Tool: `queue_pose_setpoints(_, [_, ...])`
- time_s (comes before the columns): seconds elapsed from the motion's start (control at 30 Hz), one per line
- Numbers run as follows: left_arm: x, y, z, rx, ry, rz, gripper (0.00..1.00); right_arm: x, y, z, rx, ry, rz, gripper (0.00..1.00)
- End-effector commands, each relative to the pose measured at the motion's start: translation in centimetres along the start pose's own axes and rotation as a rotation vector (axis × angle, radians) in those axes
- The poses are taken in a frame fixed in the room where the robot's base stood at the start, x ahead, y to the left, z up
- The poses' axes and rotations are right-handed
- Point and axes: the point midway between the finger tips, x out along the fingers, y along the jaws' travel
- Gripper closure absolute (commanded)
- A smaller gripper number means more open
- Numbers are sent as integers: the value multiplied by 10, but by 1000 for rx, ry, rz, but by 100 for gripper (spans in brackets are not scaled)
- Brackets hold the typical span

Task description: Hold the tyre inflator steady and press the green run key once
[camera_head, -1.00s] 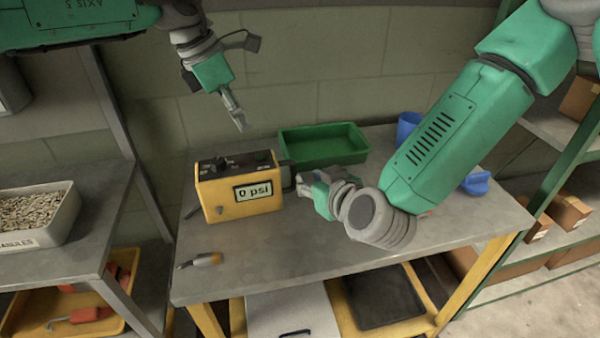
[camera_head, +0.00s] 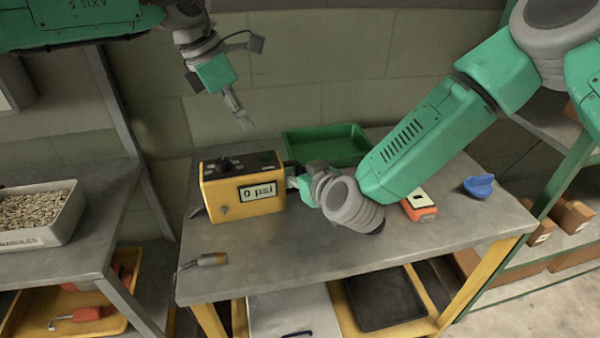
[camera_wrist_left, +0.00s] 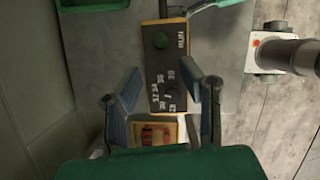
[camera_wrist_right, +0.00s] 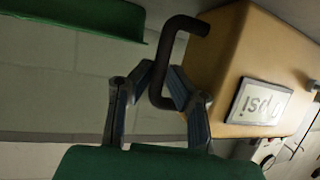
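The tyre inflator (camera_head: 243,208) is a yellow box with a dark top panel, standing upright on the bench; its display reads 0 psi. In the left wrist view the round green run key (camera_wrist_left: 160,40) sits near the RUN label, with a dial (camera_wrist_left: 166,96) on the same panel. My left gripper (camera_head: 241,120) is open and empty above the inflator; its spread fingers also show in the left wrist view (camera_wrist_left: 168,82). My right gripper (camera_wrist_right: 158,72) is open at the inflator's right side, the dark handle (camera_wrist_right: 156,88) between its fingers; firm contact is not visible.
A green tray (camera_head: 325,143) stands behind the inflator. An orange-and-white device (camera_head: 420,208) and a blue object (camera_head: 479,186) are at right.

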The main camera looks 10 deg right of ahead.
Motion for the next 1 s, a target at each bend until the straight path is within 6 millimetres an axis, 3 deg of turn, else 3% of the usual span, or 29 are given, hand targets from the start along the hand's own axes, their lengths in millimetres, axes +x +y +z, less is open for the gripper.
queue_pose_setpoints(0.03, [0, 0, 0, 0, 1, 0, 80, 0, 0, -1, 0, 2, -1, 100])
queue_pose_setpoints(0.1, [0, 0, 1, 0, 1, 0, 100, 0, 0, -1, 1, 2, -2, 100])
queue_pose_setpoints(1.0, [0, -1, 2, 0, 2, 0, 100, 0, 1, -2, 2, 5, -1, 100])
